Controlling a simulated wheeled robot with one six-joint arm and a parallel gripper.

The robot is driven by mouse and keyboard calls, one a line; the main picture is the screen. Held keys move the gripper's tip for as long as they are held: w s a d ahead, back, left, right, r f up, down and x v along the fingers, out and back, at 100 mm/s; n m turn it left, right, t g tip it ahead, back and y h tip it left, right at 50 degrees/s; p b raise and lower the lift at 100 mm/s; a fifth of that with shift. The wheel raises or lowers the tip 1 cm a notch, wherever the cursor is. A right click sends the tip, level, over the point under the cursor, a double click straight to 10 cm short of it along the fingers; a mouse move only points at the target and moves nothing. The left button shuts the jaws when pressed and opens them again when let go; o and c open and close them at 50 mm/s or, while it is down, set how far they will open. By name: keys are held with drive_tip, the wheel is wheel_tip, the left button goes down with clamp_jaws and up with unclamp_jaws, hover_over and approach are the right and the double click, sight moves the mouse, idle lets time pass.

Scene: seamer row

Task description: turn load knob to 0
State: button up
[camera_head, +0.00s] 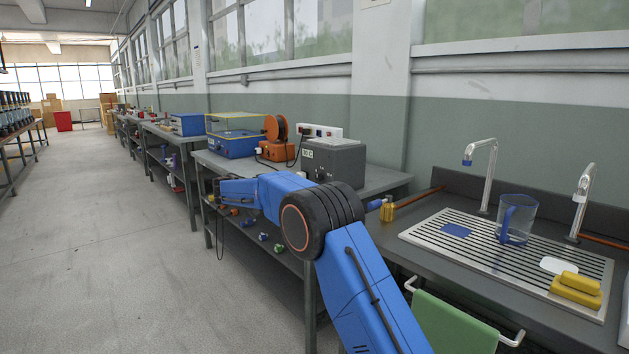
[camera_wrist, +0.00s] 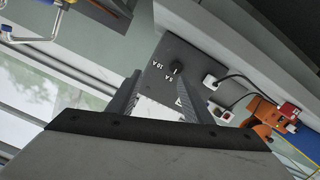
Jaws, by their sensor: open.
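The load knob (camera_wrist: 176,67) is a small dark knob on the dark front panel (camera_wrist: 160,86) of a grey box, in the wrist view. Printed marks "10 A" and "5 A" stand beside it; another white mark lies lower, partly hidden by my right finger. I cannot tell which mark the knob points at. In the head view the grey box (camera_head: 335,160) stands on the bench. My gripper (camera_wrist: 160,76) is open and empty, its fingertips pointing toward the panel near the knob, apart from it. In the head view my gripper (camera_head: 213,190) is small, over the bench's front edge.
Beside the box are an orange reel device (camera_head: 276,138), a white socket strip (camera_head: 320,131) with cables, and a blue clear-lidded case (camera_head: 233,135). A sink drainer (camera_head: 440,235) with a glass jug (camera_head: 516,220) lies right. The aisle floor (camera_head: 110,230) is free.

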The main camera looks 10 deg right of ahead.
drive_tip(key=t+h, duration=0.1)
approach(317, 178)
drive_tip(key=shift+m, duration=0.4)
drive_tip(key=x, duration=0.8)
drive_tip(key=shift+w+d+r, duration=0.1)
drive_tip(key=shift+w+d, duration=0.05)
drive_tip(key=shift+d, duration=0.15)
drive_tip(key=c, duration=1.1)
